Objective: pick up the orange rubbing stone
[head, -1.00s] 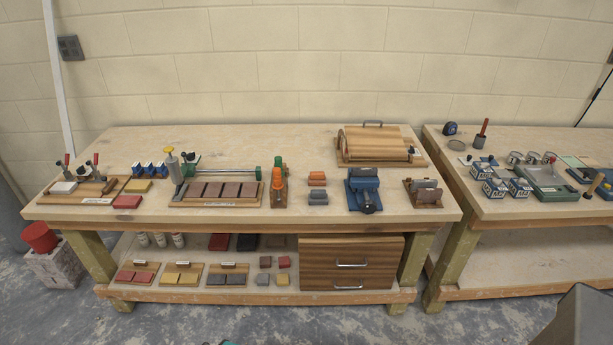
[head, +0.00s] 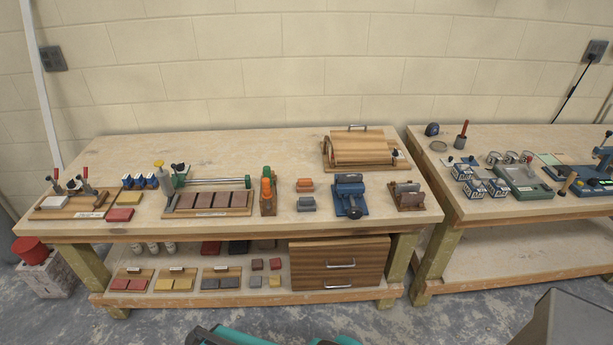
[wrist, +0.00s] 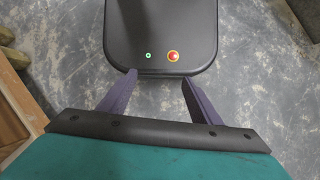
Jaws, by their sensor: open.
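The orange rubbing stone (head: 304,185) is a small orange block on the left workbench top. It lies just behind a similar grey-blue block (head: 306,203), between the upright orange-and-green tools and the blue vise-like device. My gripper (wrist: 158,85) shows in the wrist view with its two dark purple fingers apart and nothing between them. It hangs over my own base and the floor, well away from the stone. The stone is not in the wrist view. In the head view only a teal part of my arm shows at the bottom edge; the fingertips are not visible there.
The blue device (head: 349,196) stands right of the stone, and the orange-and-green tools (head: 267,192) stand to its left. A wooden roller box (head: 361,150) is behind. A second bench (head: 480,210) stands right.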

